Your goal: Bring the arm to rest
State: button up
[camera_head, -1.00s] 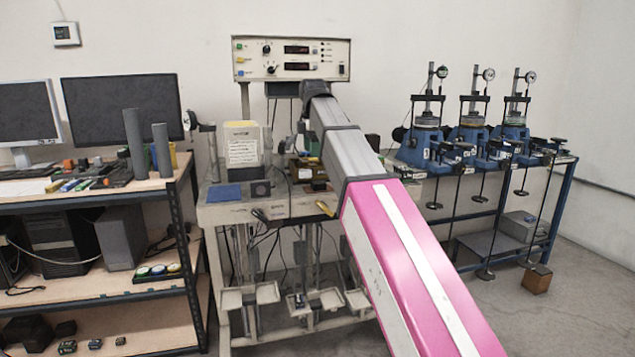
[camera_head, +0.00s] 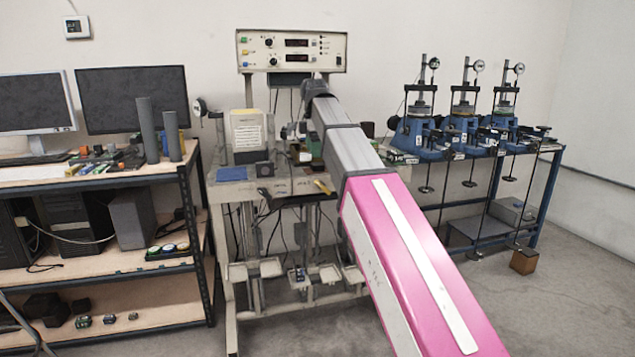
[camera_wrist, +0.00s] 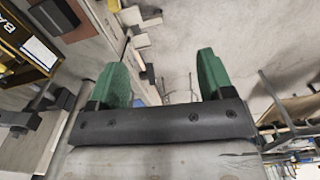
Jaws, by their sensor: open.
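My arm, with its pink and grey links, reaches from the lower right up toward the test bench in the head view. In the wrist view my gripper (camera_wrist: 163,82) shows two green fingers set well apart, with nothing between them. The far end of my arm is near the bench top in the head view, and the arm itself hides most of my gripper there.
A test bench (camera_head: 290,187) with a control panel (camera_head: 290,52) stands ahead. A shelf with monitors (camera_head: 130,97) is at the left. Blue machines (camera_head: 412,135) stand on a blue-framed table at the right. A wooden block (camera_head: 523,261) lies on the floor, with clear floor around it.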

jog(key=s+d+f+m, duration=0.3)
jog(key=d+f+m, duration=0.2)
jog(key=f, duration=0.8)
jog(key=s+d+f+m, duration=0.3)
jog(key=d+f+m, duration=0.15)
jog(key=f, duration=0.75)
jog(key=s+d+f+m, duration=0.3)
jog(key=d+f+m, duration=0.2)
jog(key=f, duration=0.8)
jog(key=s+d+f+m, duration=0.5)
jog(key=s+f, duration=0.4)
jog(key=f, duration=0.2)
jog(key=shift+s+f+m, duration=0.15)
jog(key=shift+s+m, duration=0.05)
jog(key=shift+m, duration=0.15)
jog(key=shift+d, duration=0.1)
